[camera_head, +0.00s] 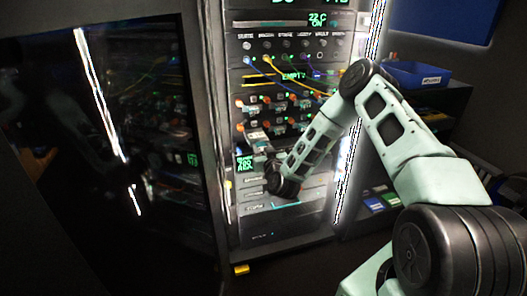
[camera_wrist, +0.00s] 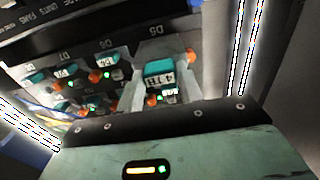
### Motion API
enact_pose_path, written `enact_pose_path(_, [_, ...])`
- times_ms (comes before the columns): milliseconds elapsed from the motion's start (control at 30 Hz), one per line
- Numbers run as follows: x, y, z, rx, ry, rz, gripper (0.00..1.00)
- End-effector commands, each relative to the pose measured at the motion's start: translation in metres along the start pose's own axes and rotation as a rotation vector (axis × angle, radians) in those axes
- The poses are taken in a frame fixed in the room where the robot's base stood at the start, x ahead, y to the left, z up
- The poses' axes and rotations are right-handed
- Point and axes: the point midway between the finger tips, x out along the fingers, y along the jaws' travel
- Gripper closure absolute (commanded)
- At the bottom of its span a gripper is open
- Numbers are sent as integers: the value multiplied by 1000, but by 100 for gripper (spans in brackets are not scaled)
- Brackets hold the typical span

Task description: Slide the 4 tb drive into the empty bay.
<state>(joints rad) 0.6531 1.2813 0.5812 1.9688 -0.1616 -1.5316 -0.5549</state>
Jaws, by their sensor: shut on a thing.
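The 4 TB drive (camera_wrist: 159,72) shows in the middle of the wrist view, with a teal part and a white "4 TB" label on its front. I cannot make out the opening of the empty bay clearly in either view.
Other drives (camera_wrist: 72,75) with teal fronts and orange parts sit in rows beside the 4 TB drive. Yellow cables (camera_head: 290,80) hang across the rack front. A dark glossy door (camera_head: 110,150) stands open at left. A blue bin (camera_head: 415,73) sits on a shelf at right.

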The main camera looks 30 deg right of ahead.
Motion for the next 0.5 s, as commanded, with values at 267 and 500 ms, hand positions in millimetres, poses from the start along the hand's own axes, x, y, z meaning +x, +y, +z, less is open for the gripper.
enact_pose_path(267, [7,0,-1,-1,3,1,86])
enact_pose_path(500, [13,0,-1,0,2,1,86])
